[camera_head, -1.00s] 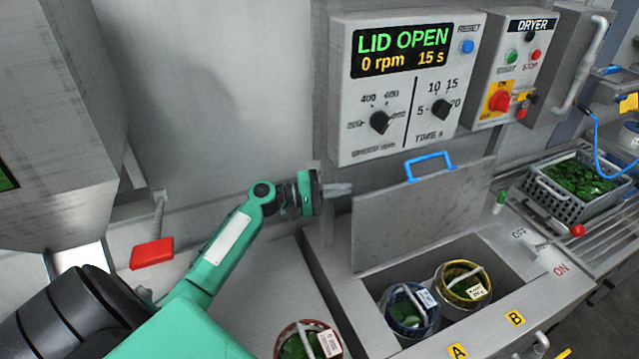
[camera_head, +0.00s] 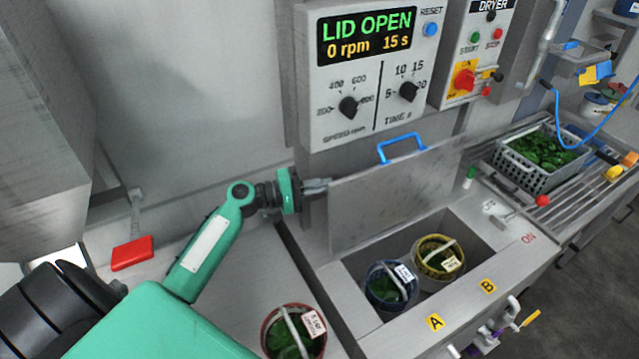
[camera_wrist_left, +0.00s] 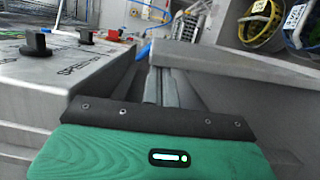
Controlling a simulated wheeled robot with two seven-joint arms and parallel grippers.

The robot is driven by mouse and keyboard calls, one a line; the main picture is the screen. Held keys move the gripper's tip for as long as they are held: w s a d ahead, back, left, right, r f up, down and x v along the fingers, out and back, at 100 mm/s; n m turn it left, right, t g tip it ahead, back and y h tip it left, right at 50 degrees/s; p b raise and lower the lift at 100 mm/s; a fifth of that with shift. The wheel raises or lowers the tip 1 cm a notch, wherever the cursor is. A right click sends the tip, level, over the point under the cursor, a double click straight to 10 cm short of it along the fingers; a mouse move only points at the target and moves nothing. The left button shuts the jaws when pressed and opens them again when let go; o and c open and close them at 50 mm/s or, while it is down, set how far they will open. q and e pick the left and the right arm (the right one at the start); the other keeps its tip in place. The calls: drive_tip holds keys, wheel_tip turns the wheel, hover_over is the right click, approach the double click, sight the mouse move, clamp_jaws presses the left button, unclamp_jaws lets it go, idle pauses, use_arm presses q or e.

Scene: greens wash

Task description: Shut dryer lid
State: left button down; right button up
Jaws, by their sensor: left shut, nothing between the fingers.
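The dryer lid (camera_head: 395,195) is a grey metal panel standing open, upright behind the dryer well, with a blue handle (camera_head: 402,146) on its top edge. The display (camera_head: 366,36) above reads LID OPEN, 0 rpm, 15 s. In the well sit a blue-rimmed basket (camera_head: 391,287) and a yellow-rimmed basket (camera_head: 438,258), both with greens. My left gripper (camera_head: 318,184) is shut and empty at the lid's upper left edge; I cannot tell if it touches. In the left wrist view its fingers (camera_wrist_left: 163,88) are together. My right gripper is not clearly seen; a purple-and-grey part shows at the bottom right.
A red-rimmed basket (camera_head: 294,334) stands on the counter left of the well. A grey crate of greens (camera_head: 541,160) sits on the rack at right. A red paddle (camera_head: 132,253) is at left.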

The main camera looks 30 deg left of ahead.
use_arm(q)
drive_tip(key=s+d+f+m+y, duration=0.1)
drive_tip(key=s+d+f+m, duration=0.2)
drive_tip(key=d, duration=0.4)
drive_tip(key=s+d+f+m+b, duration=0.1)
drive_tip(key=s+d+f+m, duration=0.2)
drive_tip(key=d, duration=0.4)
drive_tip(key=s+d+f+m+y+b, duration=0.1)
drive_tip(key=s+d+f+m, duration=0.3)
drive_tip(key=s+d, duration=0.2)
drive_tip(key=shift+s+d+f+g+y, duration=0.2)
drive_tip(key=shift+s+d+g+y, duration=0.15)
drive_tip(key=shift+d, duration=0.35)
